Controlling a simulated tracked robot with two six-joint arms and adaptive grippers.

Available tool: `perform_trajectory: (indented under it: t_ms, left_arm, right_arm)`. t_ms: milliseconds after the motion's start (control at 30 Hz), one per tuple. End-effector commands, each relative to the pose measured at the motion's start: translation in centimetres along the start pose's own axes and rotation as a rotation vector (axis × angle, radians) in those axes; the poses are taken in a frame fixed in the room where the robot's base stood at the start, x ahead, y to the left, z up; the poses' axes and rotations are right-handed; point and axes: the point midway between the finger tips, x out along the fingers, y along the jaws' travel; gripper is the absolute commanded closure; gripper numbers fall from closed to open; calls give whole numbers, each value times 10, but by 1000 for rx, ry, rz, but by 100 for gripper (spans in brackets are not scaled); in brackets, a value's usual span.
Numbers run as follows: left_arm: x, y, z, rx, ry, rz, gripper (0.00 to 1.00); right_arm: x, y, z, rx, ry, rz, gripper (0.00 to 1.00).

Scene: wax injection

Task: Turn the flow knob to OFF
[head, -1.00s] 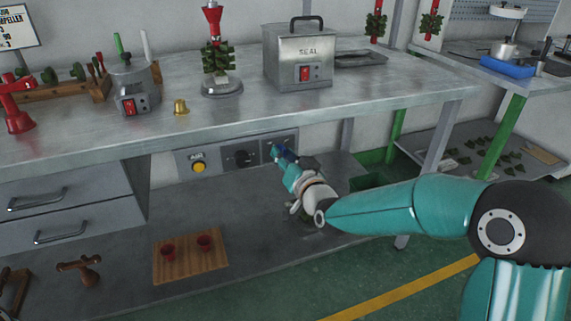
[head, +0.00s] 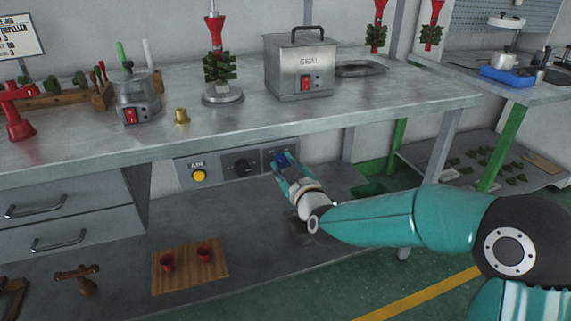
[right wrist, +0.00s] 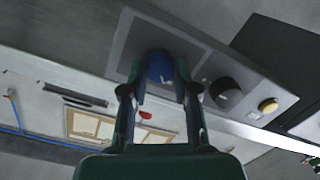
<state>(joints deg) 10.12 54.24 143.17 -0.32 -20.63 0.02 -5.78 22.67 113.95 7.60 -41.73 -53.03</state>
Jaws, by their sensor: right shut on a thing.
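A grey control panel (head: 213,165) is set under the bench's front edge. It carries a yellow button (head: 198,176) marked AIR, a black knob (head: 241,166) and a blue knob (head: 281,159) at its right end. My right gripper (head: 284,166) reaches in from the right and is shut on the blue knob. In the right wrist view the blue knob (right wrist: 160,68) sits between the two fingertips (right wrist: 158,90), with a pale mark on its face. The black knob (right wrist: 226,92) is just right of the fingers there. The knob labels are too small to read. My left gripper is not in view.
The bench top (head: 330,110) overhangs the panel. The lower shelf (head: 250,225) holds a wooden board (head: 190,277) with two red cups, clear of my arm. A grey SEAL box (head: 301,69) and a brass piece (head: 182,116) stand on the bench.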

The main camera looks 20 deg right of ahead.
Motion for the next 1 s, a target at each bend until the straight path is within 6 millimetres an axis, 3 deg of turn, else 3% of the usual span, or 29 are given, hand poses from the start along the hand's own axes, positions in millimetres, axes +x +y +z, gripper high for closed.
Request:
perform_trajectory:
  t_ms: [300, 767, 800, 933, 1000]
  left_arm:
    - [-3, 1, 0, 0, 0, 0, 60]
    - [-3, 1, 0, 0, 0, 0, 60]
    - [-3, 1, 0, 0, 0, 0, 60]
    - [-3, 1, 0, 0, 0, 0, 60]
    - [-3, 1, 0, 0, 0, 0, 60]
  right_arm:
    - [0, -3, 2, -109, -10, 2, 100]
    - [0, -3, 2, -124, -9, 1, 100]
    - [0, -3, 2, -123, -9, 1, 66]
    - [0, -3, 2, -123, -8, 3, 45]
    - [0, -2, 1, -122, -7, 4, 45]
